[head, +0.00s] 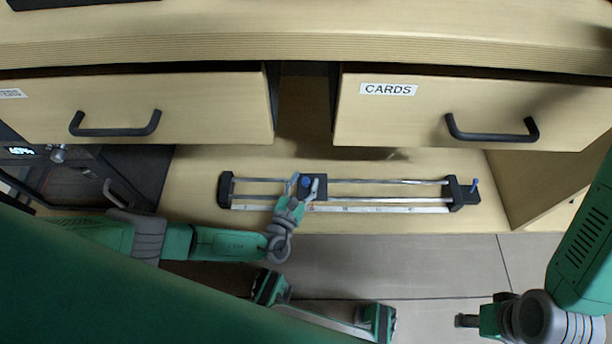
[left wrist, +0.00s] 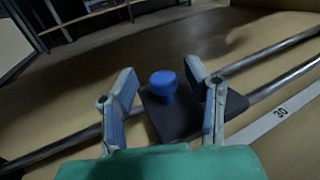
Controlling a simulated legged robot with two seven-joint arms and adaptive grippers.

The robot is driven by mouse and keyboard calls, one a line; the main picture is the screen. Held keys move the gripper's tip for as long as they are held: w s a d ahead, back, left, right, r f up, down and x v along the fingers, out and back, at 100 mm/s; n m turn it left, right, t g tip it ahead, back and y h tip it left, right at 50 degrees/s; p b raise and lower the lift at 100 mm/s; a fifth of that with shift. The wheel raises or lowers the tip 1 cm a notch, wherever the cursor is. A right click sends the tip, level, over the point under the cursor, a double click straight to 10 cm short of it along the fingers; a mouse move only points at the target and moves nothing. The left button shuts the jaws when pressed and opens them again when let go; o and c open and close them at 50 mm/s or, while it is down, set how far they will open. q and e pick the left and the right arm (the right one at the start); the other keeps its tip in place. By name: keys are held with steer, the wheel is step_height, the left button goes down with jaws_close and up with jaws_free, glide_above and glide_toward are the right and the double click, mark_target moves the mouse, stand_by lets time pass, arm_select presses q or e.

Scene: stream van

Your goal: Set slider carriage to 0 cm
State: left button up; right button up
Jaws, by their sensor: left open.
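The slider carriage (head: 318,183) is a dark block on two metal rails (head: 390,182), left of their middle in the head view. A blue knob (head: 306,182) stands up from it. The carriage (left wrist: 190,120) and knob (left wrist: 163,82) also show in the left wrist view. My left gripper (head: 305,179) is open, with one finger on each side of the knob. In the left wrist view a gap shows between the knob and each finger. A pale scale (head: 380,209) runs along the front; a "30" shows beside the carriage. My right gripper (head: 468,320) is low at right, away from the slider.
The left drawer (head: 200,105) and the CARDS drawer (head: 430,110) jut out above the shelf. The rails right of the carriage are clear.

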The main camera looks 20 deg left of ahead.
arm_select(q)
steer(key=shift+d, duration=0.1)
steer(key=c, duration=0.9)
jaws_close()
steer(key=shift+s, duration=0.1)
steer(key=shift+s+a, duration=0.1)
steer(key=shift+a, duration=0.25)
steer(key=a, duration=0.2)
steer(key=s+a+p, duration=0.1)
steer(key=a, duration=0.2)
steer(key=s+a+p, duration=0.1)
steer(key=a, duration=0.1)
steer(key=shift+a+r, duration=0.1)
steer(key=shift+a, duration=0.05)
steer(key=s+a, duration=0.1)
steer(key=a, duration=0.2)
steer(key=s+a+p, duration=0.1)
steer(key=a, duration=0.3)
steer(key=s+a, duration=0.1)
steer(key=a, duration=0.2)
steer(key=shift+a, duration=0.2)
steer(key=shift+s+a, duration=0.25)
steer(key=shift+a, duration=0.45)
steer(key=shift+f, duration=0.2)
